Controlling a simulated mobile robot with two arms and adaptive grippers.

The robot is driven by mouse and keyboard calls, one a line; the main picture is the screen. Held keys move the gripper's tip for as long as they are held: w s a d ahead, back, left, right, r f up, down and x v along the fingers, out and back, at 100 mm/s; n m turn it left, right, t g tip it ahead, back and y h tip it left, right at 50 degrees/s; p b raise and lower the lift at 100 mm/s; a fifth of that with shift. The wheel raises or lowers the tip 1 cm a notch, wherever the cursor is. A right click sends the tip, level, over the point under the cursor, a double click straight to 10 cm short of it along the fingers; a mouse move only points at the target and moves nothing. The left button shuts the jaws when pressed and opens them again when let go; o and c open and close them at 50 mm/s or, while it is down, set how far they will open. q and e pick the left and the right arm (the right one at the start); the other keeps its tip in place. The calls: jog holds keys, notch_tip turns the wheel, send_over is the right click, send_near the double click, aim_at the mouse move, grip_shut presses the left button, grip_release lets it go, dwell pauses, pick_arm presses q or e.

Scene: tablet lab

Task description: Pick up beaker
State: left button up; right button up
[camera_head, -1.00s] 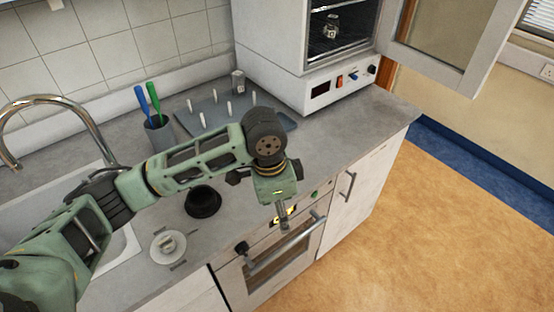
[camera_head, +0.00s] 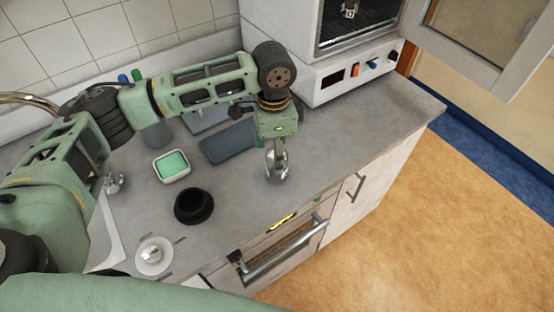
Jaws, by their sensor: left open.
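My left gripper (camera_head: 277,170) hangs pointing down over the grey worktop, toward its front edge. Its metal fingers are open. A small shiny, glassy shape shows at the fingertips; I cannot tell whether it is a beaker or only the fingers. No beaker shows clearly elsewhere. A small glassy object (camera_head: 349,8) sits on the rack inside the open oven at the top, cut by the picture edge; I cannot tell what it is. My right gripper is not in view.
A black round bowl (camera_head: 193,206), a white tray with a green inside (camera_head: 172,166), a grey slab (camera_head: 228,141) and a white dish (camera_head: 153,256) lie on the worktop (camera_head: 345,145). The white oven (camera_head: 345,80) stands behind, its door (camera_head: 480,45) open. Worktop right of the gripper is clear.

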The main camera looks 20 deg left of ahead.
pick_arm(q)
jog(key=f, duration=0.2)
jog(key=f+p, duration=0.1)
jog(key=shift+w+d+f, duration=0.1)
jog(key=shift+d+f, duration=0.15)
jog(key=shift+f, duration=0.55)
jog(key=c, duration=1.3)
jog(key=shift+c, duration=0.2)
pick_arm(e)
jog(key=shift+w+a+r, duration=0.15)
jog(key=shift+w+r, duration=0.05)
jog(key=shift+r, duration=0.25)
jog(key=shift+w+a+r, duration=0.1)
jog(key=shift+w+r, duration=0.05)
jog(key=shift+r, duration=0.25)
